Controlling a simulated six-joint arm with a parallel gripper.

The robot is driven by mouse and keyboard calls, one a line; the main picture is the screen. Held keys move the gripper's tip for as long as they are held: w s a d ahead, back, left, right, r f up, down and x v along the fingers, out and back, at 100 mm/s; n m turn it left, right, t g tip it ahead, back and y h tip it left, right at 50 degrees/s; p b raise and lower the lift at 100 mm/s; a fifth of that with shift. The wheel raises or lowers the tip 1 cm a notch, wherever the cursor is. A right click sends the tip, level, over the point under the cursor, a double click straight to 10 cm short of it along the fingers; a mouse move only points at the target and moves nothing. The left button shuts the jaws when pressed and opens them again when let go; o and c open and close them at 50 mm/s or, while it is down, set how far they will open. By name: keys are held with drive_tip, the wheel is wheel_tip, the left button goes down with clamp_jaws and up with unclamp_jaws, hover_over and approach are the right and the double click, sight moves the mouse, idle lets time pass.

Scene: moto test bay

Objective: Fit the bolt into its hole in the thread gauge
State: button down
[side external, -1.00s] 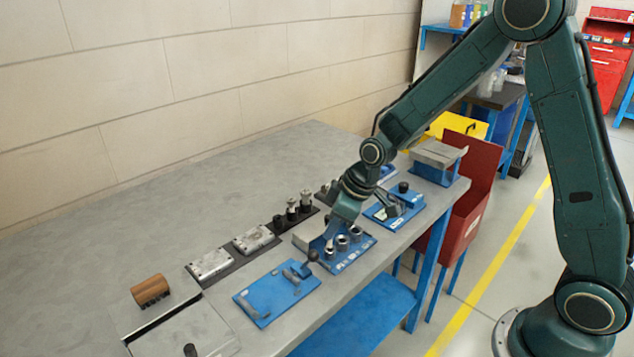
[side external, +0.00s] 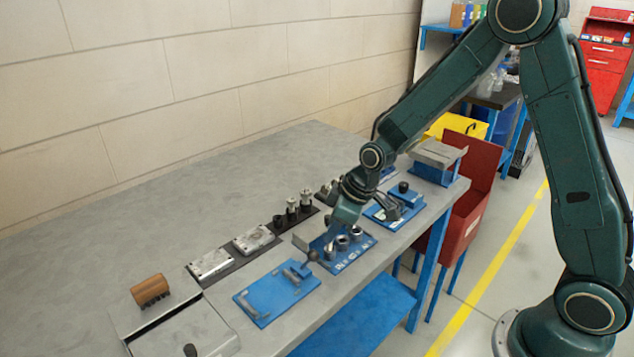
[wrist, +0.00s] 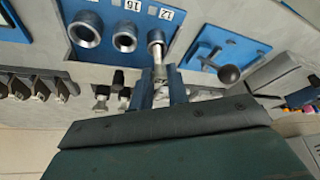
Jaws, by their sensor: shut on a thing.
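The thread gauge (side external: 350,262) is a blue plate near the table's front edge, bearing a row of dark metal rings. It also shows in the wrist view (wrist: 188,12), with "16" and "12" markings beside its rings. In the wrist view my gripper (wrist: 160,76) is shut on the bolt (wrist: 158,56), a slim metal shank. Its far end lines up with the smallest ring (wrist: 155,36). I cannot tell how deep it sits. The two larger rings look empty.
Left of the gauge lies a blue fixture (side external: 275,295) with a black-knobbed lever (side external: 312,256). Another blue fixture (side external: 393,207) is to the right. Behind stand a dark rack with upright metal pieces (side external: 291,208) and grey blocks (side external: 254,238). The table's back left is clear.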

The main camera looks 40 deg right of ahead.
drive_tip(key=shift+f, duration=0.55)
idle(0.4)
idle(0.5)
drive_tip(key=c, duration=1.3)
unclamp_jaws()
drive_tip(key=shift+r, duration=3.5)
drive_tip(key=shift+r, duration=0.1)
